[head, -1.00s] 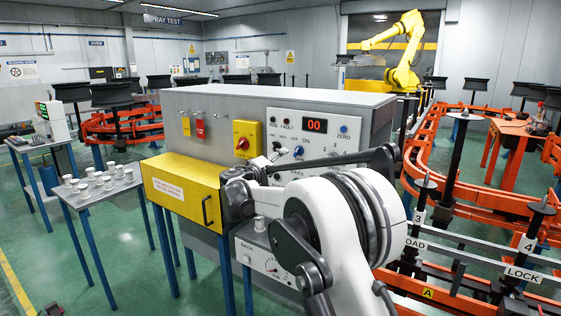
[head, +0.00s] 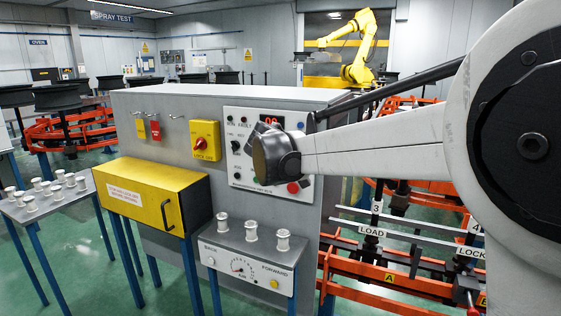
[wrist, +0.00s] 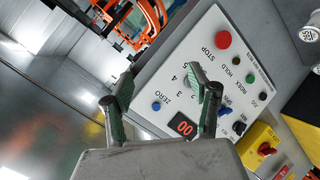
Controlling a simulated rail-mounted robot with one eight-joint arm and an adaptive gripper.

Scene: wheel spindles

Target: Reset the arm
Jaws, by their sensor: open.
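My gripper (wrist: 158,98) shows in the wrist view with its two fingers spread apart and nothing between them. It faces the white control panel (wrist: 215,70), which has a red STOP button, a ZERO button and a small red display. In the head view my arm reaches in from the right across the front of the panel (head: 240,170). The arm covers the panel's right part, and the fingers cannot be made out there. I cannot tell how far the gripper is from the panel.
A yellow box (head: 150,198) with a handle stands left of a grey unit (head: 255,262) bearing three white spools (head: 252,231). A side table (head: 48,204) holds several more. Orange rails (head: 375,275) with LOAD and LOCK labels lie at right. A yellow robot (head: 358,50) stands behind.

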